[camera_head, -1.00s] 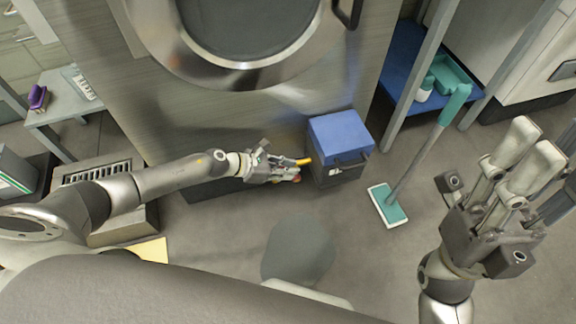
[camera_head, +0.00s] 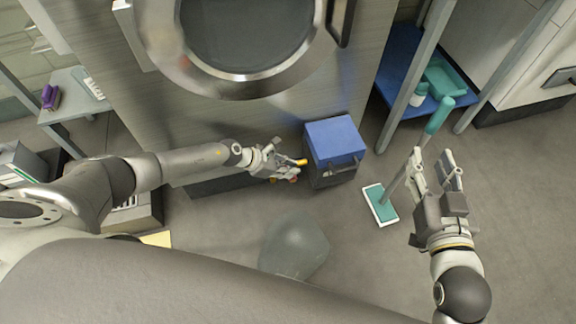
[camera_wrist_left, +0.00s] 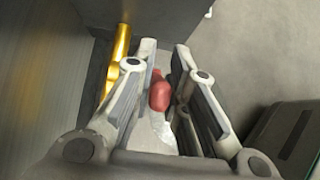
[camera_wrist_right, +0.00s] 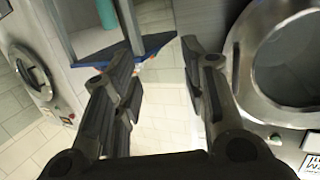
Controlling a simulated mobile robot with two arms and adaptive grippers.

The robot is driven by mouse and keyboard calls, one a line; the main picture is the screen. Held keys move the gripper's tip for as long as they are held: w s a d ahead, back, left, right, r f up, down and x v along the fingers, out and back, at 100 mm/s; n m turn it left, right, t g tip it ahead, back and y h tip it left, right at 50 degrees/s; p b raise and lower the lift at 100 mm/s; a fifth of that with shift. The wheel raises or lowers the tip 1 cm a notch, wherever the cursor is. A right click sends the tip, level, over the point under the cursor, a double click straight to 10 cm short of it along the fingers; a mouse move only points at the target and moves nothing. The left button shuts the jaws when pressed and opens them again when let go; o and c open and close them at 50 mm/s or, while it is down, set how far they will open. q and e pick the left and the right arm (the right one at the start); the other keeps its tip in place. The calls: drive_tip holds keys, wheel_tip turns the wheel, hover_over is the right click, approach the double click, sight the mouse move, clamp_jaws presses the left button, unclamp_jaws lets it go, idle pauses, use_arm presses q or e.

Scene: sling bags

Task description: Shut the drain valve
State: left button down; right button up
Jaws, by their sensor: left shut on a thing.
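The drain valve shows as a red handle (camera_wrist_left: 160,92) beside a yellow pipe (camera_wrist_left: 121,48) in the left wrist view. In the head view the yellow pipe (camera_head: 301,162) sticks out at the left side of the blue-lidded box, low by the steel machine front. My left gripper (camera_head: 284,166) is there, shut on the red handle, which sits between its fingers; the fingers hide part of it. My right gripper (camera_head: 433,162) is raised at the right, open and empty, its fingers apart in the right wrist view (camera_wrist_right: 160,65).
The blue-lidded dark box (camera_head: 335,140) stands just right of the valve. A teal mop (camera_head: 380,204) stands farther right, close to my right gripper in the picture. A blue-shelved rack (camera_head: 398,80) is behind. A grey-green rounded thing (camera_head: 294,246) shows on the floor.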

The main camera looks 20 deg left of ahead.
use_arm(q)
drive_tip(key=shift+w+d+r+g+y+p, duration=0.3)
drive_tip(key=shift+y+p, duration=0.1)
drive_tip(key=shift+p, duration=0.75)
use_arm(e)
drive_tip(key=s+d+f+g+h, duration=0.2)
drive_tip(key=s+d+f+g, duration=0.1)
drive_tip(key=s+f+g, duration=0.5)
use_arm(q)
drive_tip(key=shift+w+d+g+y+p, duration=0.15)
drive_tip(key=shift+d+g+y+p, duration=0.25)
drive_tip(key=shift+p, duration=0.7)
use_arm(e)
drive_tip(key=shift+s+d+f+g+h+p, duration=0.85)
drive_tip(key=shift+s+d+f+g, duration=1.2)
drive_tip(key=shift+s, duration=2.2)
use_arm(q)
drive_tip(key=shift+w+d+f+g+y+p, duration=0.15)
drive_tip(key=shift+w+d+g+y+p, duration=0.25)
drive_tip(key=shift+y+p, duration=0.4)
use_arm(e)
drive_tip(key=shift+m+g, duration=0.25)
drive_tip(key=shift+m, duration=0.05)
drive_tip(key=shift+a+x, duration=0.15)
drive_tip(key=shift+x, duration=0.95)
drive_tip(key=shift+a+x, duration=0.15)
drive_tip(key=shift+x, duration=0.95)
